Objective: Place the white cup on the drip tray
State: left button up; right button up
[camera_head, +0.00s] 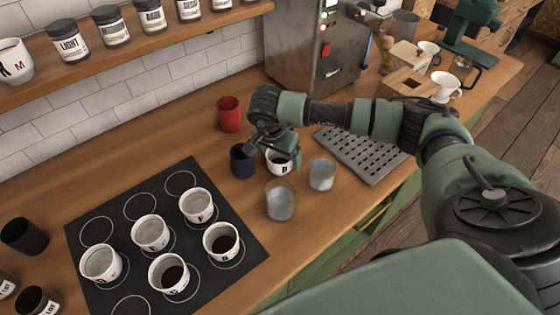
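A white cup (281,167) with a dark mark stands on the wooden counter, partly hidden by my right gripper (268,153). The gripper reaches down at the cup's rim from the left and above. Its fingertips are small and partly covered, so I cannot tell whether they are shut on the cup. The drip tray (362,154) is a flat metal plate with slots, to the right of the cup, and its visible top is empty. My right forearm passes over its back edge. My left gripper is not in view.
A dark blue cup (242,161) stands close left of the gripper, a red cup (230,114) behind it. Two clear glasses (280,201) (322,175) stand in front and to the right. A black mat (205,277) with several white cups lies at left. A steel machine (305,58) stands behind.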

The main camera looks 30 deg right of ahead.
jog(key=shift+r, duration=0.15)
jog(key=c, duration=1.4)
